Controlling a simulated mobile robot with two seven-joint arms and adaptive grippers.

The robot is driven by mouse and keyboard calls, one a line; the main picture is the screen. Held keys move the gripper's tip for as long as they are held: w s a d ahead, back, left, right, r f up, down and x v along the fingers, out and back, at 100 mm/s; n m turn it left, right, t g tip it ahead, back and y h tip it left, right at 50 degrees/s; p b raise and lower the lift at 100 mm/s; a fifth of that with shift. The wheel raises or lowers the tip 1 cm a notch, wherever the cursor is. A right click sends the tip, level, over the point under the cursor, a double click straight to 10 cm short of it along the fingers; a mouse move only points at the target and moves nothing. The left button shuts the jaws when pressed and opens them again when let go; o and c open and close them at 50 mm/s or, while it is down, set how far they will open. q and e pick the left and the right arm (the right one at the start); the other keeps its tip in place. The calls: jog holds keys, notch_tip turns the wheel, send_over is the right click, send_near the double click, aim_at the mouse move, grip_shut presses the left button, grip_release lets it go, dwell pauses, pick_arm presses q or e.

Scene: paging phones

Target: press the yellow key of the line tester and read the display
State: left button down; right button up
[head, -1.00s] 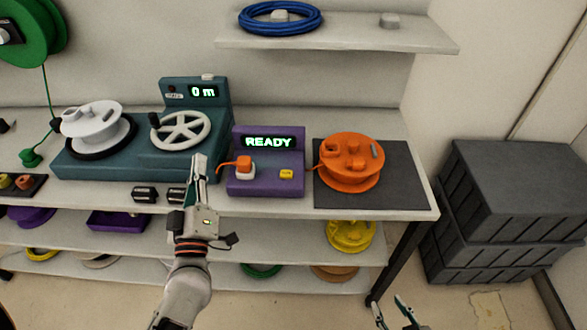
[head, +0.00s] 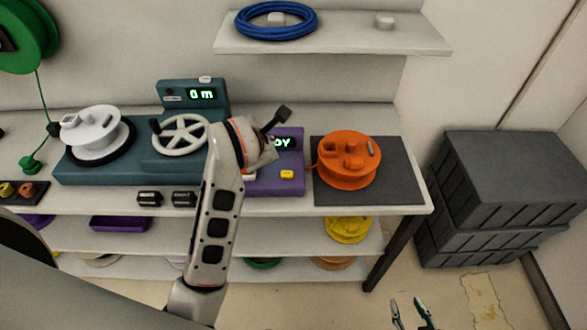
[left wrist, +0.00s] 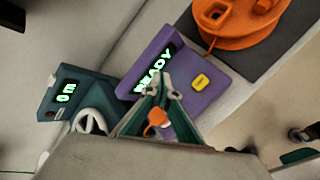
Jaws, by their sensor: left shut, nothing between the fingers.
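The purple line tester (head: 262,188) stands on the bench. Its yellow key (head: 287,174) shows at its lower right and also in the left wrist view (left wrist: 201,80). The display (head: 283,143) is partly covered by my left arm in the head view; the left wrist view shows it lit, reading READY (left wrist: 155,70). My left gripper (left wrist: 164,88) is shut and empty over the tester, its tips apart from the key in the picture; contact cannot be told. My right gripper (head: 408,303) is open and empty, low in front of the bench.
An orange reel (head: 348,160) sits on a dark mat (head: 400,185) right of the tester. An orange plug (left wrist: 155,120) shows behind my left fingers. The teal measuring machine (head: 100,172), reading 0 m, stands left. Grey crates (head: 510,175) are stacked at the right.

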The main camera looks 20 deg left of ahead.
pick_arm(q)
jog(key=r+h, duration=0.1)
jog(key=h, duration=0.1)
send_over(286, 176)
jog(key=shift+r+m, duration=0.15)
jog(key=shift+m, duration=0.25)
pick_arm(e)
jog(key=shift+s+d+r, duration=0.1)
jog(key=shift+s+d, duration=0.05)
jog(key=shift+d, duration=0.05)
